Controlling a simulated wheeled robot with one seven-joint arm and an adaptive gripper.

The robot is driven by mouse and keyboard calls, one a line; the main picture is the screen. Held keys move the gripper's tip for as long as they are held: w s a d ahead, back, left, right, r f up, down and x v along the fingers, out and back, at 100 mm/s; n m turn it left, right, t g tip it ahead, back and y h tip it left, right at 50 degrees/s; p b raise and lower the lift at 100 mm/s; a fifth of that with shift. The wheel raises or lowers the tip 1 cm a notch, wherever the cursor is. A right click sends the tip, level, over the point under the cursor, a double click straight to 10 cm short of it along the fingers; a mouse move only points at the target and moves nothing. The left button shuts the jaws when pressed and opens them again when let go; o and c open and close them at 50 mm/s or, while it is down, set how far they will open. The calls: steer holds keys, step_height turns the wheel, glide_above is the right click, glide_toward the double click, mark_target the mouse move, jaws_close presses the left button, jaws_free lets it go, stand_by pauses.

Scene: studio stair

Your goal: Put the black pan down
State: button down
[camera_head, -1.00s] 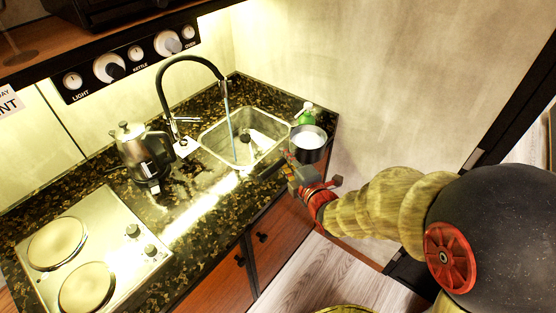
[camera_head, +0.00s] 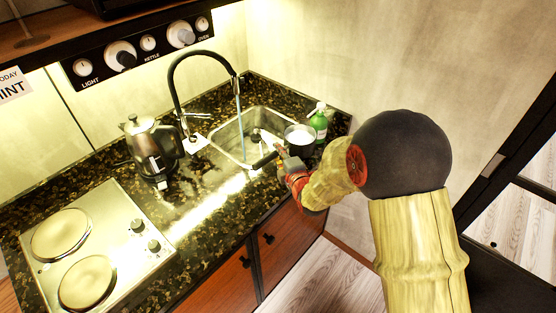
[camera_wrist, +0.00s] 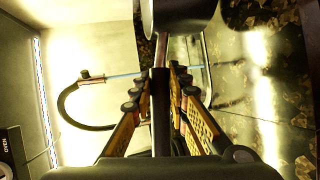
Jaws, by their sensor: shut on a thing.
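The black pan (camera_head: 301,148) has a pale inside and shows at the right end of the sink, just left of the green bottle. Its dark handle (camera_head: 264,160) points left over the sink's front edge. My gripper (camera_head: 283,158) is shut on the handle, in front of the pan. In the wrist view, the handle (camera_wrist: 161,110) runs between the two fingers of my gripper (camera_wrist: 162,85), and part of the pan (camera_wrist: 180,14) shows at the top. I cannot tell whether the pan's bottom touches the sink rim or counter.
The sink (camera_head: 228,140) lies under a black tap (camera_head: 174,85) with water running. The green bottle (camera_head: 320,122) stands close to the pan's right. A kettle (camera_head: 150,148) and a two-plate hob (camera_head: 85,248) stand left.

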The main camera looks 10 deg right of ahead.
steer(key=shift+w+f+b, duration=0.15)
steer(key=shift+f+b, duration=0.15)
steer(key=shift+f, duration=0.5)
steer(key=shift+w+f+b, duration=0.1)
steer(key=shift+f+b, duration=0.2)
steer(key=shift+f, duration=0.6)
steer(key=c, duration=1.7)
jaws_free()
steer(key=shift+s+f, duration=0.1)
